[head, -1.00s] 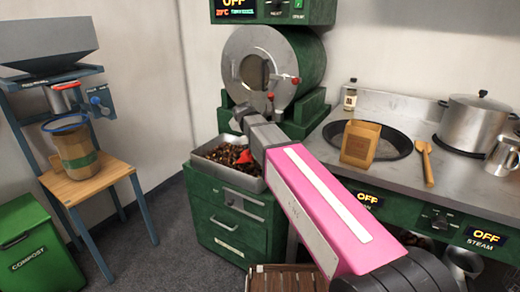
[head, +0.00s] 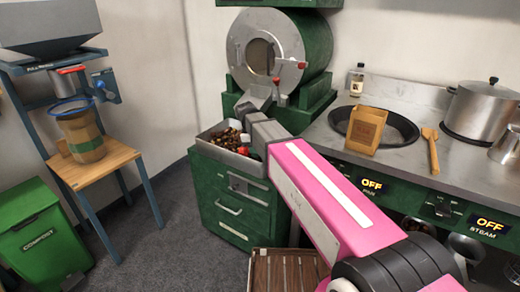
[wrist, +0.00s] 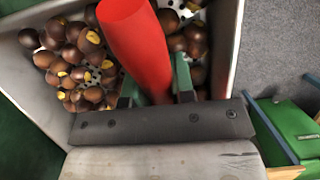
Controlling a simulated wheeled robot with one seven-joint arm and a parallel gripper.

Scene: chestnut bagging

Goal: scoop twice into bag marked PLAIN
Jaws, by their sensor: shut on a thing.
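My gripper (wrist: 155,85) is shut on a red handle (wrist: 138,40), which stands between its two green fingers over the chestnuts. The handle looks like that of the scoop; its bowl is not visible. Brown chestnuts (wrist: 75,65), several with yellow marks, lie in a metal tray (head: 238,165) on the green cabinet. In the head view my gripper (head: 250,148) is at the tray's right side, partly hidden by my pink arm. A brown paper bag (head: 367,130) stands upright in the dark pan on the counter; its label is too small to read.
A green roaster (head: 300,55) stands behind the tray. A pot (head: 480,108) and a wooden utensil (head: 432,150) are right of the bag. At left are a wooden stand (head: 95,165) with a jar-like container (head: 80,135) and a green compost bin (head: 40,235). Floor between is clear.

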